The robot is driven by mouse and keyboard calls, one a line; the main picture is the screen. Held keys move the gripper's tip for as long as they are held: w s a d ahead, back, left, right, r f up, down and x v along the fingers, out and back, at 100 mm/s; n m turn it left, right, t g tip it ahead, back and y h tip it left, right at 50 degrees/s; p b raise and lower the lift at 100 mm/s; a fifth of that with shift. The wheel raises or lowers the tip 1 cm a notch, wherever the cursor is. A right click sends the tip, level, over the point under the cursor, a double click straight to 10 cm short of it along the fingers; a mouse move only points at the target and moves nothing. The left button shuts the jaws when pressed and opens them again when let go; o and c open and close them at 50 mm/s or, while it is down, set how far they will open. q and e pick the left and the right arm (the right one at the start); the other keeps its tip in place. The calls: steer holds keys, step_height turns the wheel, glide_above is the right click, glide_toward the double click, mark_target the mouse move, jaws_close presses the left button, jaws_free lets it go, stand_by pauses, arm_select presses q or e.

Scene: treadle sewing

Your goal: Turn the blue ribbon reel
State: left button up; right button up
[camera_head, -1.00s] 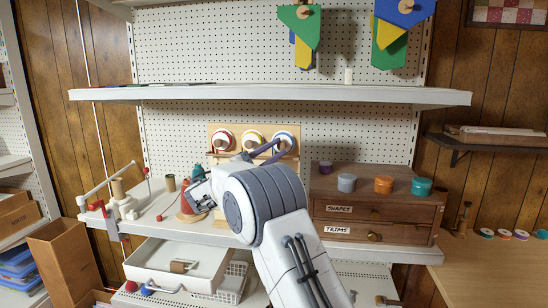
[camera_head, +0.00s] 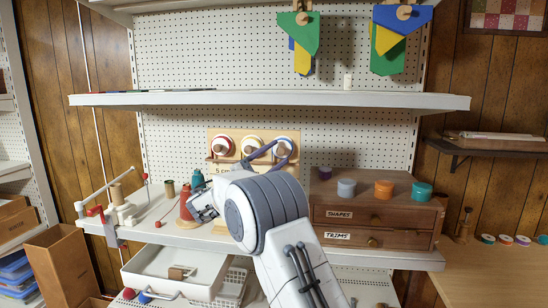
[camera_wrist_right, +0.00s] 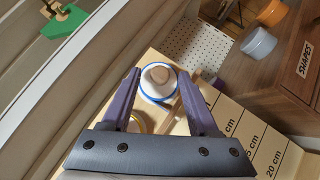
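The blue ribbon reel (camera_head: 286,139) is the right one of three reels on a wooden board at the back of the shelf. It has a blue rim, a white face and a knob. In the right wrist view the blue reel (camera_wrist_right: 158,83) lies between the two purple fingertips. My right gripper (camera_wrist_right: 158,76) is open around its near side, and I cannot tell whether either finger touches it. In the head view my right gripper (camera_head: 279,148) partly covers the reel. My left gripper is not in view.
The red reel (camera_head: 222,144) and yellow reel (camera_head: 251,143) sit close on the left. A wooden drawer chest (camera_head: 345,214) with coloured pots stands to the right. The upper shelf (camera_head: 300,100) runs above. Thread spools (camera_head: 186,206) stand left of my arm.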

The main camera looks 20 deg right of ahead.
steer(key=b+v, duration=0.2)
steer(key=v, duration=0.8)
steer(key=shift+a+b, duration=0.25)
steer(key=shift+b, duration=0.05)
steer(key=shift+s+f, duration=0.1)
steer(key=s+a+f+g+y+p, duration=0.2)
steer(key=s+a+f+y, duration=0.3)
steer(key=s, duration=0.8)
steer(key=s+a+f+g+y+p, duration=0.1)
steer(key=s+a+f+g+y, duration=0.1)
steer(key=s+a+f+y, duration=0.4)
steer(key=s+a+f+g+y+p, duration=0.1)
steer(key=s+a+f+y+p, duration=0.1)
steer(key=s+a+f+y, duration=0.4)
steer(key=s+f+y, duration=0.2)
steer(key=s+y, duration=0.3)
steer(key=s, duration=0.8)
steer(key=shift+s+g+p, duration=0.35)
steer(key=shift+s+g, duration=0.05)
steer(key=shift+a, duration=0.1)
